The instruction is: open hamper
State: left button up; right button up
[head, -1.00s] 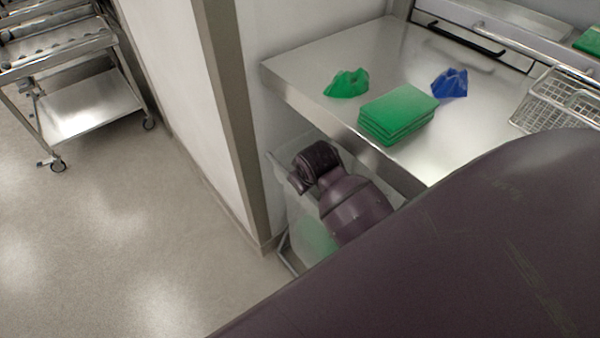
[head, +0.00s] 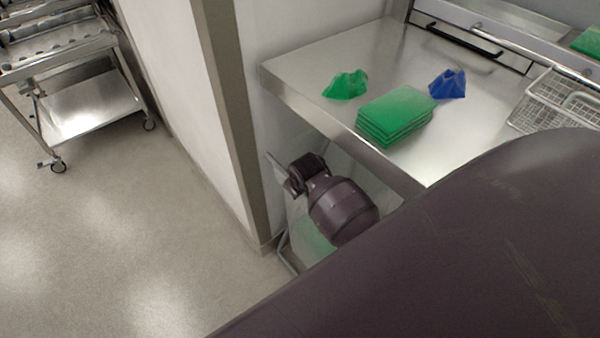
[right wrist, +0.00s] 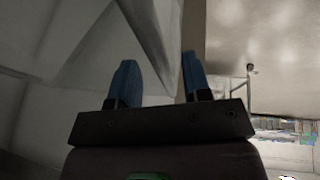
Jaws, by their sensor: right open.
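The hamper (head: 302,228) stands under the left end of the steel table, a pale see-through bag on a metal frame, with something green low inside. My right arm reaches over it and hides much of its top. In the right wrist view my right gripper (right wrist: 160,70) is open, with two blue fingers apart. A pale sheet-like surface (right wrist: 150,30) lies beyond and partly between the fingers; I cannot tell whether they touch it or whether it is the hamper's lid. My left gripper is not in view.
The steel table (head: 310,65) above the hamper holds a green folded stack (head: 395,115), a crumpled green cloth (head: 346,85), a crumpled blue cloth (head: 448,84) and a wire basket (head: 560,100). A wall corner (head: 232,130) stands left of the hamper. A steel cart (head: 90,105) stands at far left; the floor between is clear.

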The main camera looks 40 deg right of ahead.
jog(key=shift+w+f, duration=0.1)
jog(key=shift+f, duration=0.15)
grip_shut()
dwell(0.3)
